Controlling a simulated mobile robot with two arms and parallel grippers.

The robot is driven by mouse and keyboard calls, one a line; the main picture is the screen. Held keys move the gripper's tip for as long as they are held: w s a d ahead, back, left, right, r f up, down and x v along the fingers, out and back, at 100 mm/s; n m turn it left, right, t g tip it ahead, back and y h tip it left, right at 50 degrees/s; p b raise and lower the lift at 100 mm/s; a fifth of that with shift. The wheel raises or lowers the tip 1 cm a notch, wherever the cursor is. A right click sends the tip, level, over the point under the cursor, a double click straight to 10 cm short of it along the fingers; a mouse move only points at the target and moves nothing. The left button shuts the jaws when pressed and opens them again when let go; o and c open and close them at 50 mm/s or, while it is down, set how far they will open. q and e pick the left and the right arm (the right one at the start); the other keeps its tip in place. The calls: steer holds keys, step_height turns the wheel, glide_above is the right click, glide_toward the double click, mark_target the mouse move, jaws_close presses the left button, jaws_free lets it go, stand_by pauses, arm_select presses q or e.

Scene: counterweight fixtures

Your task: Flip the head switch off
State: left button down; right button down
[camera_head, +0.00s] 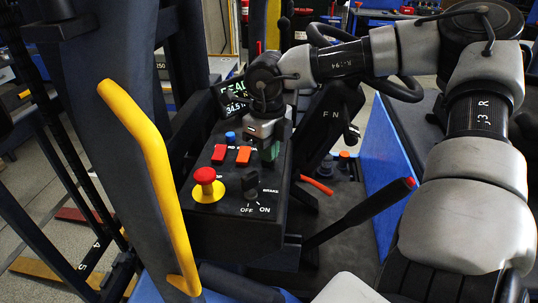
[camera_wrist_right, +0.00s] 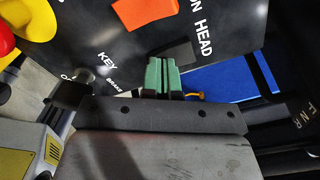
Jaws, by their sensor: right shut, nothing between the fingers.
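The black control panel (camera_head: 238,215) stands in the middle of the head view. My right gripper (camera_head: 269,150) is over its right side, with its green fingertips together and nothing seen between them. In the right wrist view the shut fingertips (camera_wrist_right: 164,76) are near the panel face, close to the white "HEAD" lettering (camera_wrist_right: 204,35). A dark patch lies just beyond the tips; I cannot tell whether it is a switch or shadow, or whether they touch. An orange rocker (camera_wrist_right: 142,12) shows farther up the panel. My left gripper is not in view.
The panel also carries a red mushroom button (camera_head: 205,175) on a yellow base, two orange-red rockers (camera_head: 243,155), a blue button (camera_head: 230,136) and a black key knob (camera_head: 251,185). A yellow rail (camera_head: 150,160) rises at left; a red-tipped lever (camera_head: 370,207) is at right.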

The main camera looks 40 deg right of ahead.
steer(key=shift+s+f, duration=0.1)
steer(key=shift+f, duration=0.2)
steer(key=shift+r, duration=0.8)
steer(key=shift+r+p, duration=1.25)
steer(key=shift+r, duration=1.5)
